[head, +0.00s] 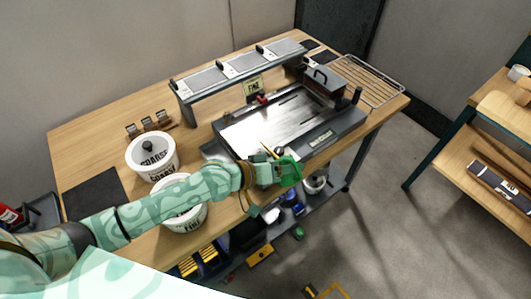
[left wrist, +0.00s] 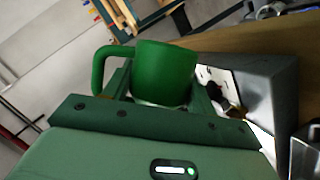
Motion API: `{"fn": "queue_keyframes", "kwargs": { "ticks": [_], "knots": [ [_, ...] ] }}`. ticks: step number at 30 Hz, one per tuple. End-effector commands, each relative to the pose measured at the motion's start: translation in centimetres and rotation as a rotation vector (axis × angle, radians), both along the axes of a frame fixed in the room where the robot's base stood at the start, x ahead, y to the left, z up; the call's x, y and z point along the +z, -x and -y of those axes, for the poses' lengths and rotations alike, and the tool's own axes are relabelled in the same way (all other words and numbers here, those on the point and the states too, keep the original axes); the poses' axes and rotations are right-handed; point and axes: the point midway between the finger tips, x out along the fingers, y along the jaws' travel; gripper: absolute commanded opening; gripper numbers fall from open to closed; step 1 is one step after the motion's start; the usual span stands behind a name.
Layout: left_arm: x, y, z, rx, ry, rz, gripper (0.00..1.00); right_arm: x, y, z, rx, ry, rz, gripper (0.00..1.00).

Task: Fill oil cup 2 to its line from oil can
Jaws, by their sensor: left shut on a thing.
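My left gripper (head: 276,173) is at the front edge of the grey machine (head: 335,133) on the wooden table. It is shut on a green can with a handle (head: 291,170), which looks like the oil can. In the left wrist view the green can (left wrist: 165,72) sits between the fingers of the left gripper (left wrist: 163,95), its loop handle to the left. A thin yellow piece shows beside the gripper in the head view; I cannot tell if it belongs to the can. I cannot make out oil cup 2 or its line. My right gripper is not in view.
A wire rack (head: 371,80) lies at the back right. A lower shelf (head: 305,207) holds several items.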

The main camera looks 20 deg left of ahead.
Motion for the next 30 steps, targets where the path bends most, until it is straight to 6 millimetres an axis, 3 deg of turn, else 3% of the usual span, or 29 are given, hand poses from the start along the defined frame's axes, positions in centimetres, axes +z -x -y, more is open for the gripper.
{"fn": "queue_keyframes", "kwargs": {
  "ticks": [11, 15, 20, 30],
  "knots": [
    [-1.4, 0.0, -0.2, 0.009, -0.166, 0.128, 0.37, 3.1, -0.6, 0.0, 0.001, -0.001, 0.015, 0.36],
    [-2.1, -0.2, -0.5, 0.011, -0.280, 0.216, 0.37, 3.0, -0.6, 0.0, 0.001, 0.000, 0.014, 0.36],
    [-1.6, -1.1, -1.6, 0.013, -0.464, 0.361, 0.37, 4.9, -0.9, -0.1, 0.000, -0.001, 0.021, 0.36],
    [-2.0, -1.9, -2.6, 0.011, -0.634, 0.495, 0.37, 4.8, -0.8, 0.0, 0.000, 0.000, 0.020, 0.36]
  ]
}}
